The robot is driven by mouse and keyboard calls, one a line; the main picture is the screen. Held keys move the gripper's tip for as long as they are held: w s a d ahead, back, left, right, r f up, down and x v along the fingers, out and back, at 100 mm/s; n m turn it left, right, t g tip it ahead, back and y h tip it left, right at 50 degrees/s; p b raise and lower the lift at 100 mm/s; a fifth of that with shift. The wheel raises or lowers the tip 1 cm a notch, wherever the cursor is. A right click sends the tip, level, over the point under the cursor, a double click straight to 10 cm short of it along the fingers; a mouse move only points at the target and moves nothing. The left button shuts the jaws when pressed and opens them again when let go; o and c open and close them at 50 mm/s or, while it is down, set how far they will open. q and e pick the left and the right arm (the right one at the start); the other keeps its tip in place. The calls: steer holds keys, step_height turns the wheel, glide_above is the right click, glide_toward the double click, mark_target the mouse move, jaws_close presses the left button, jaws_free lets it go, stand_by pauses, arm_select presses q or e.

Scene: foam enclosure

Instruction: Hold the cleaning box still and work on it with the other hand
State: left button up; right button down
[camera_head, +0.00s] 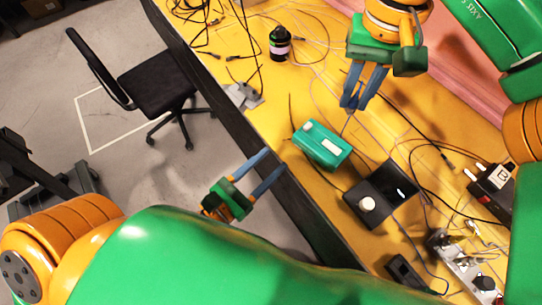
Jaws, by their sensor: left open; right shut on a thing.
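The cleaning box, a small teal-green box (322,145) with a pale button and a pale patch on top, lies on the yellow table near its left edge. My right gripper (350,103) is above and to the right of the box, fingers pointing down. It is shut on a thin item (347,124) that shows only faintly below the fingertips. My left gripper (267,170) is open and empty, left of the box near the table's dark edge. Its blue fingers are spread and apart from the box.
A black device with a white knob (378,194) sits just right of the box. A dark bottle (280,44) stands further back. A power strip (466,264) lies at lower right. Loose cables cross the yellow table (325,85). A black chair (158,85) stands on the floor at left.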

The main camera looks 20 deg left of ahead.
mark_target(305, 129)
arm_select(q)
steer(key=x, duration=1.2)
steer(key=shift+r, duration=0.1)
jaws_close()
stand_by(0.8)
